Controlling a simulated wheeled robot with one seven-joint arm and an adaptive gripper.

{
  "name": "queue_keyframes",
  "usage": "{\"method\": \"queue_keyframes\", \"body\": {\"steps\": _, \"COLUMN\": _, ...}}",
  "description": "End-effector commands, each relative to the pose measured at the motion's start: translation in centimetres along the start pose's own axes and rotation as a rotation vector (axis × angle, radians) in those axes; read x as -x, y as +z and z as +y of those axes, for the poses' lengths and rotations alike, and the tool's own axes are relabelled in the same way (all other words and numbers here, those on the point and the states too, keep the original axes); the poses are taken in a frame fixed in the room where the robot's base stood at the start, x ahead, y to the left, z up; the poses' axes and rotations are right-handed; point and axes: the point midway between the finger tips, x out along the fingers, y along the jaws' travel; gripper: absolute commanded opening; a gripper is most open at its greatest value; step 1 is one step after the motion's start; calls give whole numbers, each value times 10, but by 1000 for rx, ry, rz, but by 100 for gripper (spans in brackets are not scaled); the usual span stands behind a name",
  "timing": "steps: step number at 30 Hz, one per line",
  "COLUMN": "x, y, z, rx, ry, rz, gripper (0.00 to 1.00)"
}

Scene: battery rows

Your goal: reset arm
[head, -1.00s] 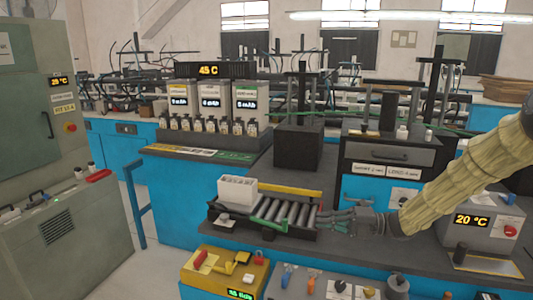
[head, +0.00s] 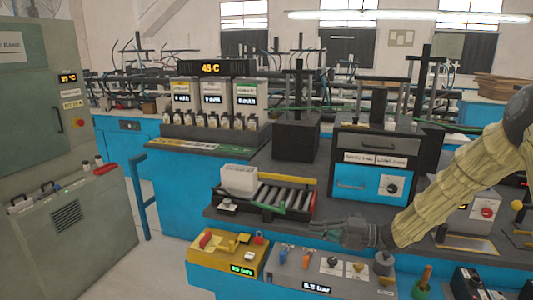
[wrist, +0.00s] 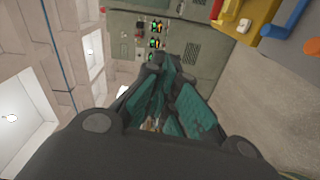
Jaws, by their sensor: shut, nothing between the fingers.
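My gripper (head: 345,230) is in the right half of the head view, at the end of my arm in its yellowish ribbed sleeve. It points left over the front edge of the bench, near the roller tray (head: 262,206) but apart from it. In the wrist view my gripper (wrist: 165,75) has its teal-padded fingers drawn together, with nothing held. Beyond the fingers the wrist view shows the green-grey cabinet (wrist: 190,40).
A white block (head: 238,180) sits at the left end of the roller tray. A yellow box (head: 228,255) and a grey control panel (head: 335,278) with knobs stand below my gripper. A drawer unit (head: 380,165) stands behind my arm. Floor (head: 125,270) is free at left.

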Motion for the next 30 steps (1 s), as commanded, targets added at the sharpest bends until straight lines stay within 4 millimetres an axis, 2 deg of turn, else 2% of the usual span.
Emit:
{"method": "queue_keyframes", "body": {"steps": 8, "x": -12, "y": -1, "z": -56, "rx": -252, "ry": -5, "rz": -138, "gripper": 0}}
{"method": "queue_keyframes", "body": {"steps": 11, "x": -16, "y": -4, "z": -88, "rx": -386, "ry": -11, "rz": -212, "gripper": 0}}
{"method": "queue_keyframes", "body": {"steps": 14, "x": -17, "y": -10, "z": -132, "rx": -567, "ry": -22, "rz": -318, "gripper": 0}}
{"method": "queue_keyframes", "body": {"steps": 17, "x": -14, "y": -23, "z": -186, "rx": -774, "ry": -36, "rz": -447, "gripper": 0}}
{"method": "queue_keyframes", "body": {"steps": 21, "x": -1, "y": -51, "z": -259, "rx": -1058, "ry": -59, "rz": -643, "gripper": 0}}
{"method": "queue_keyframes", "body": {"steps": 23, "x": 7, "y": -67, "z": -289, "rx": -1170, "ry": -69, "rz": -729, "gripper": 0}}
{"method": "queue_keyframes", "body": {"steps": 27, "x": 32, "y": -110, "z": -353, "rx": -1411, "ry": -90, "rz": -938, "gripper": 0}}
{"method": "queue_keyframes", "body": {"steps": 30, "x": 53, "y": -146, "z": -392, "rx": -1562, "ry": -102, "rz": -1095, "gripper": 0}}
